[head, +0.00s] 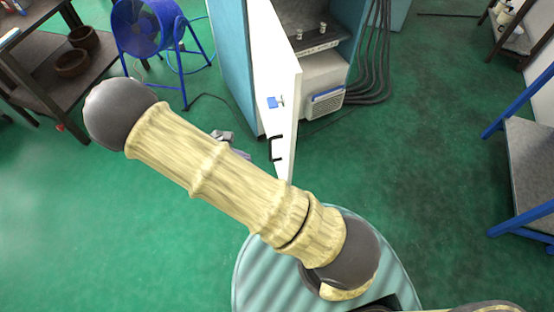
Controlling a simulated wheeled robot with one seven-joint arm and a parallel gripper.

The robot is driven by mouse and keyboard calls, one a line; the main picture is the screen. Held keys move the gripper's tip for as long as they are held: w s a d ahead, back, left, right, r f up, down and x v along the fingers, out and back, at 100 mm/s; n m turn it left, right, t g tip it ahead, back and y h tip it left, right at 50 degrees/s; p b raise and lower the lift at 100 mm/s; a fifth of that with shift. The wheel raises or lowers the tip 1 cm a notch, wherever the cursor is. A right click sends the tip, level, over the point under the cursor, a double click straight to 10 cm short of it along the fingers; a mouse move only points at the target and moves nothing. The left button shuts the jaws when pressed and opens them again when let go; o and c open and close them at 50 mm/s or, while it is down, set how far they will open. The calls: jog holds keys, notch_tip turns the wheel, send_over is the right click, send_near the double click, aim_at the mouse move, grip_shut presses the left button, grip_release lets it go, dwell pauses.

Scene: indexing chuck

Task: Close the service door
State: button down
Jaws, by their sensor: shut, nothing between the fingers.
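The service door (283,75) is a tall white panel on a teal cabinet (235,60). It stands open, swung out towards me, and the cabinet's inside shows to its right. A black handle (276,148) sits low on its face, with a small blue latch (272,102) above it. My arm crosses the view in front, left of and below the door. A small grey and purple part that looks like my gripper (224,137) peeks out past the arm, left of the door's lower end. It looks shut and empty, apart from the handle; most of it is hidden.
A blue fan (145,30) on a stand is at the upper left, beside a dark shelf (40,60) with brown bowls. Dark cables (375,60) hang right of the cabinet. A blue-framed bench (530,160) stands at the right. Green floor between is clear.

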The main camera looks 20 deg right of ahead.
aim_at(286, 163)
jog(key=x, duration=0.4)
jog(key=d+r+p+x, duration=0.1)
jog(key=x, duration=0.7)
jog(key=shift+s+d+r, duration=0.1)
jog(key=shift+d+r, duration=0.25)
jog(key=shift+r, duration=0.1)
jog(key=shift+d, duration=0.25)
jog(key=shift+d+f, duration=0.1)
jog(key=shift+d, duration=0.05)
